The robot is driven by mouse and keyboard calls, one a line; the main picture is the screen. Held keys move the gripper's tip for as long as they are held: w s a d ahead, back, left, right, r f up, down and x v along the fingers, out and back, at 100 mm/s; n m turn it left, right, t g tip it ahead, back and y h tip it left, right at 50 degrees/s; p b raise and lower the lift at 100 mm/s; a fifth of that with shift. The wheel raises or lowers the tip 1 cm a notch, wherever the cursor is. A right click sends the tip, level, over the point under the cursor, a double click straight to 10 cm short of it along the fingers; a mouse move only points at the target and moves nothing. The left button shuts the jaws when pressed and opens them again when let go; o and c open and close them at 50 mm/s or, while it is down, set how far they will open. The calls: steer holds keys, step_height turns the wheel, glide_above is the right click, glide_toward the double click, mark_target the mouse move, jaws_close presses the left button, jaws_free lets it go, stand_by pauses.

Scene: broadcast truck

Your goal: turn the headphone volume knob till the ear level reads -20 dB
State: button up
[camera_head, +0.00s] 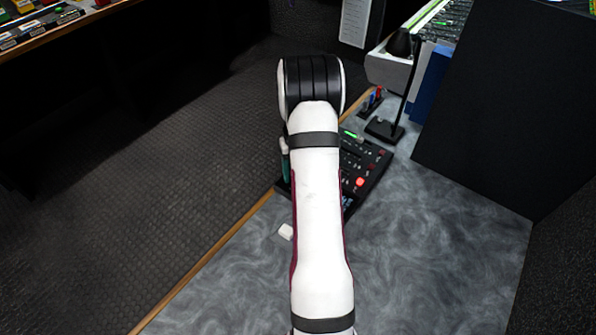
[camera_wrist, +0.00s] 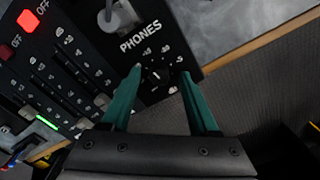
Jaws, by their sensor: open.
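The black control panel (camera_head: 372,160) lies on the grey desk, partly hidden behind my arm. In the wrist view its PHONES label (camera_wrist: 140,37) sits beside a ring of small white scale marks. The headphone knob (camera_wrist: 157,76) looks dark, with a short white pointer line; its edge is hard to make out. My gripper (camera_wrist: 161,72) is open, its two green fingers reaching to either side of the scale, the knob between the tips. I cannot tell whether they touch it. In the head view only a bit of green finger shows left of my arm. The ear level reading is not legible.
The panel has a lit red OFF button (camera_wrist: 28,20), sliders and a green-lit button (camera_wrist: 46,122). A grey round-ended part (camera_wrist: 108,21) stands near the label. A black stand (camera_head: 385,128) is behind the panel.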

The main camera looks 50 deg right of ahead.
steer(key=shift+f, duration=0.1)
jaws_close()
steer(key=shift+m, duration=0.4)
steer(key=m, duration=0.5)
steer(key=shift+m, duration=2.2)
jaws_free()
